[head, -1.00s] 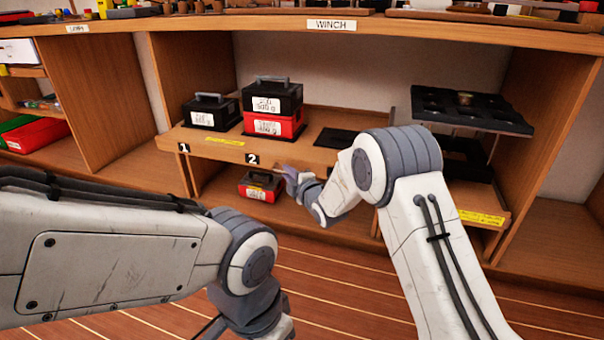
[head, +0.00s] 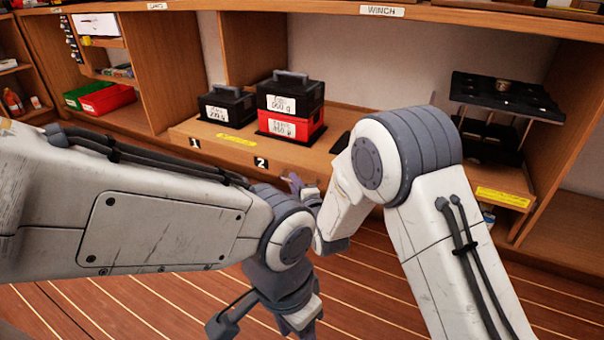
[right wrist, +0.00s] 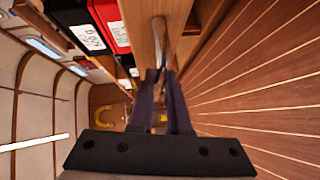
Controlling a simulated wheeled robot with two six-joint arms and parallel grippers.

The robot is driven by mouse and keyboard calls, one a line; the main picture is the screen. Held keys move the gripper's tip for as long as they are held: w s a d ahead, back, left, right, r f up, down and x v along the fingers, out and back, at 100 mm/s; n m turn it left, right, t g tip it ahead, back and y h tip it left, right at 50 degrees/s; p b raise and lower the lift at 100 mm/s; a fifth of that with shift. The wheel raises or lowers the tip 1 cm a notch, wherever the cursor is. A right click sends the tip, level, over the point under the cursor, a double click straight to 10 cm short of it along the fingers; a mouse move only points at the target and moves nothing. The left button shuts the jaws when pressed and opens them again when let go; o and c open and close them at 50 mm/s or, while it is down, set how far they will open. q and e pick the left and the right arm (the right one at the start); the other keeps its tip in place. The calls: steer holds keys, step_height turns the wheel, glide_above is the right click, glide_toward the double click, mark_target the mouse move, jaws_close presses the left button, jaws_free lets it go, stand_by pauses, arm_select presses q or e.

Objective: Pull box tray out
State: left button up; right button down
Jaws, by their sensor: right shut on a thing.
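The box tray is a light wooden board (head: 222,150) with labels 1 and 2 on its front edge, in the shelf bay under the WINCH sign. It bears a small black case (head: 228,105) and a black case (head: 290,92) stacked on a red case (head: 290,124). My right gripper (right wrist: 160,78) is shut on a slim handle (right wrist: 160,40) at the tray front; my arm mostly hides this spot in the head view. My left gripper (head: 265,320) hangs low over the floor, apart from the tray, with its fingers spread and nothing visible between them.
A black raised rack (head: 505,95) stands at the right of the bay, with a yellow-labelled edge (head: 502,197) below it. Green and red bins (head: 110,98) sit in the left bay. Plank floor (head: 130,300) in front is clear.

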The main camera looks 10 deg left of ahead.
arm_select(q)
steer(key=shift+s+d+r, duration=0.1)
steer(key=shift+s+r, duration=0.05)
steer(key=shift+s, duration=0.2)
arm_select(e)
steer(key=shift+s+a+f, duration=0.15)
steer(key=shift+s+a, duration=0.1)
steer(key=shift+s, duration=0.6)
steer(key=shift+s+a+f, duration=0.1)
steer(key=shift+s+a, duration=0.15)
steer(key=shift+s, duration=0.6)
steer(key=c, duration=1.2)
jaws_free()
steer(key=shift+o, duration=0.2)
steer(key=shift+w, duration=0.1)
steer(key=shift+r, duration=0.15)
arm_select(q)
step_height(320, 180, up, 4)
steer(key=p, duration=0.4)
arm_select(e)
steer(key=v, duration=1)
steer(key=shift+s, duration=0.25)
steer(key=shift+d, duration=0.1)
